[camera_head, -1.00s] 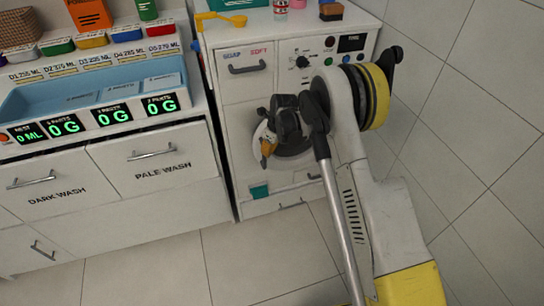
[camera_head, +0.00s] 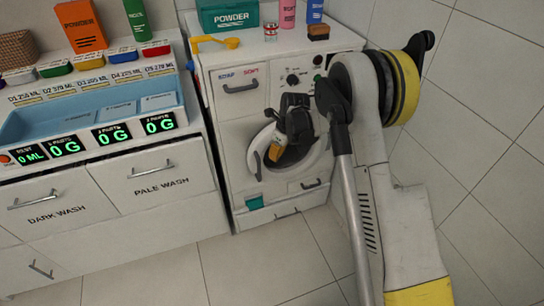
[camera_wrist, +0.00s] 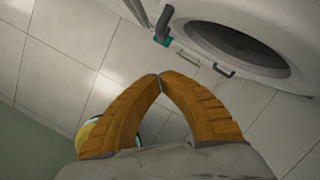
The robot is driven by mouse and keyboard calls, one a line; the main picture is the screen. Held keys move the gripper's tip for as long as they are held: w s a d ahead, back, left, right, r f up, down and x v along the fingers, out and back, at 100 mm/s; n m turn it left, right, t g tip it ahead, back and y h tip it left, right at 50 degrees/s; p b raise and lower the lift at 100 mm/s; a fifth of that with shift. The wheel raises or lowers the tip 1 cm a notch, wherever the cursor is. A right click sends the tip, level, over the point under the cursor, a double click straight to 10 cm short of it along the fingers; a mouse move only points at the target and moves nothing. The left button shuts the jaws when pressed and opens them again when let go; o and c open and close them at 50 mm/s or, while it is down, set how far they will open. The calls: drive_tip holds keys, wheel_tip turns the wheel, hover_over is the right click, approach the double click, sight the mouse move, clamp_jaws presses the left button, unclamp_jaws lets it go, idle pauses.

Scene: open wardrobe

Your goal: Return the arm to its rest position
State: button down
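My gripper (camera_wrist: 160,78) shows in the wrist view with its two orange fingers meeting at the tips and nothing between them. In the head view my gripper (camera_head: 275,153) hangs in front of the washing machine's round door area, partly covered by my dark wrist. My arm, white with black and yellow bands, is folded at the right of the head view, with a long grey rod in front. The washing machine (camera_head: 228,120) stands behind the gripper. Its dark round drum opening (camera_wrist: 235,45) is at the upper right of the wrist view, apart from the fingers.
A counter with a blue tray (camera_head: 30,122) and drawers stands at left. A teal powder box (camera_head: 228,15), a yellow tool (camera_head: 215,42) and bottles stand on the machine. A teal item (camera_head: 254,203) is low on its front. The tiled wall (camera_head: 490,120) is close at right; floor in front is clear.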

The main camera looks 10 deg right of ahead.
drive_tip(key=s+d+r+n+t, duration=0.1)
drive_tip(key=s+r+n, duration=0.3)
drive_tip(key=r, duration=0.4)
drive_tip(key=s+d+r+n+t+h, duration=0.1)
drive_tip(key=s+d+r+n, duration=0.1)
drive_tip(key=s+r+n, duration=0.4)
drive_tip(key=s+d+r+n, duration=0.1)
drive_tip(key=s+r+n, duration=0.15)
drive_tip(key=r, duration=0.65)
drive_tip(key=s+d+r+n+t, duration=0.1)
drive_tip(key=s+d+n, duration=0.1)
drive_tip(key=s+n, duration=0.4)
drive_tip(key=s+d+r+n+t+h, duration=0.1)
drive_tip(key=s+n, duration=0.6)
drive_tip(key=s, duration=0.8)
drive_tip(key=shift+s+d+r+t, duration=0.25)
drive_tip(key=shift+d+r+t, duration=0.3)
drive_tip(key=shift+t, duration=0.15)
